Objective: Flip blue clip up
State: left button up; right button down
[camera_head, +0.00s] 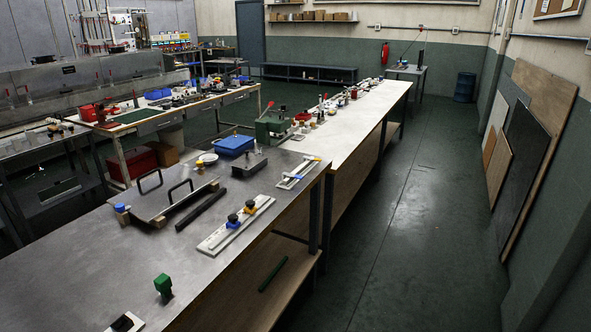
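A white board (213,244) lies on the grey metal bench. On it a small blue piece with a black knob (233,221), likely the blue clip, sits beside a yellow piece with a black knob (250,208). The blue piece is nearer to me; it is too small to tell whether it is up or down. A second pale board (291,179) farther back carries blue and yellow parts, also too small to make out. Neither of my grippers shows in the head view.
A green block (163,285) stands near the front of the bench, with a black-and-white piece (125,322) below it. A black bar (201,209), a plate with handles (170,204) and a blue tray (235,145) lie behind. Bare metal surrounds the white board's near end.

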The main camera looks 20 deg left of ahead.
aim_at(289, 175)
jog(key=i+u, duration=0.4)
jog(key=i+l+u, duration=0.2)
jog(key=u, duration=0.15)
jog(key=i+l+u, duration=0.75)
